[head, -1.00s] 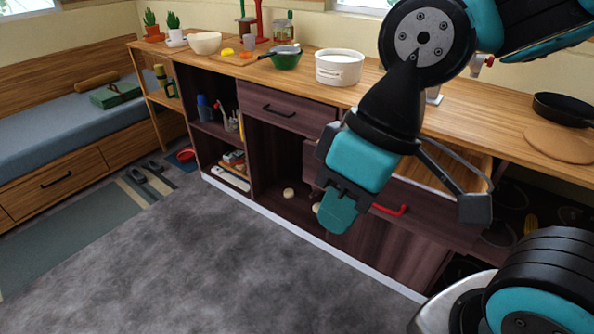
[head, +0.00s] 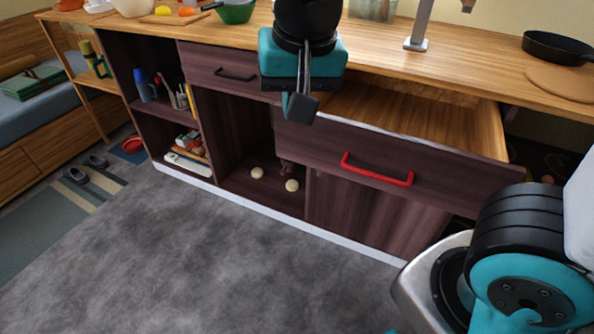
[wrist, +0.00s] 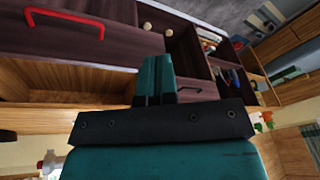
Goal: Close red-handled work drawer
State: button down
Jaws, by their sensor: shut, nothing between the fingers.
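The red-handled drawer (head: 440,185) stands pulled out from under the counter, and its bare wooden inside shows from above. Its red handle (head: 377,170) is on the dark front panel. The handle also shows at the upper left of the wrist view (wrist: 64,20). My gripper (head: 291,108) is shut and empty. In the head view it appears above and left of the handle, by the drawer's left end. In the wrist view the fingers (wrist: 157,75) point toward the cabinet fronts and appear apart from the handle.
A shut drawer with a black handle (head: 235,75) is to the left. Below it an open compartment holds a few pale round things (head: 291,185). A black pan (head: 558,47) and a round board (head: 556,84) lie on the counter. The grey floor (head: 220,260) in front is clear.

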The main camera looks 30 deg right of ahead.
jog(key=w+f+m+t+h+b, duration=0.2)
jog(key=w+f+m+h+b, duration=0.2)
jog(key=w+f+m+b, duration=0.45)
jog(key=m+h+b, duration=0.4)
jog(key=m+b, duration=1.3)
jog(key=b, duration=0.2)
send_near(299, 147)
notch_tip(299, 147, down, 5)
jog(key=d, duration=0.1)
jog(key=w+d, duration=0.1)
jog(key=d, duration=0.1)
jog(key=shift+w+d+t, duration=0.2)
jog(key=shift+w+t, duration=0.2)
jog(key=shift+w+d+r, duration=0.1)
jog(key=shift+w+d, duration=0.15)
jog(key=shift+d, duration=0.1)
